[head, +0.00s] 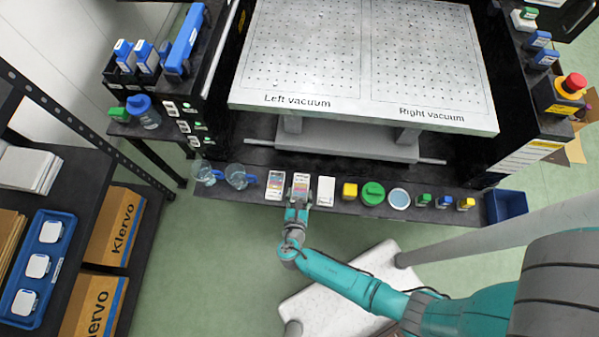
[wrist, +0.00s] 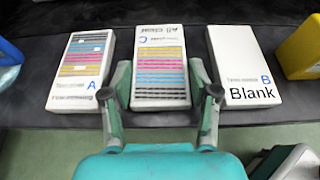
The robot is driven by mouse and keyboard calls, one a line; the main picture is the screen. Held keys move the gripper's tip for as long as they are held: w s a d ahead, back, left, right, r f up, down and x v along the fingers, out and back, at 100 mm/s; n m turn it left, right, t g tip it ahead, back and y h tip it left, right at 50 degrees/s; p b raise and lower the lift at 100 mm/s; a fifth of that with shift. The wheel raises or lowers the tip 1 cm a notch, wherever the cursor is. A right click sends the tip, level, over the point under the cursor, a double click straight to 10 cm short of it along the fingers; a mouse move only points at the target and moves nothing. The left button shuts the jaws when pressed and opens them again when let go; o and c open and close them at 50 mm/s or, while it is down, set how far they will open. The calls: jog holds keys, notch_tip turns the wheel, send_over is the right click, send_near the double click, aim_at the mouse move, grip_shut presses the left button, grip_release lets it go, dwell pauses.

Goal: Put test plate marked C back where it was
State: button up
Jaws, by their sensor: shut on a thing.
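The test plate marked C (wrist: 161,70) is a white plate with coloured stripe bands. In the wrist view it sits between my gripper's (wrist: 160,92) two fingers, which are shut on its sides. It also shows in the head view (head: 300,181), at the dark front ledge, between plate A (wrist: 80,75) and plate B (wrist: 245,70). It looks level with its neighbours; I cannot tell whether it touches the ledge. Plate A has stripes too and plate B reads "Blank". My gripper (head: 298,198) reaches in from the front.
Plates A (head: 275,184) and B (head: 325,191) stand close on either side. Glass jugs (head: 238,177) are to the left. The vacuum table (head: 362,95) is behind.

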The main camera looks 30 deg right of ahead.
jog(key=o, duration=1.3)
jog(key=shift+f, duration=0.15)
jog(key=shift+o, duration=0.2)
jog(key=shift+r, duration=0.2)
jog(key=v, duration=1.2)
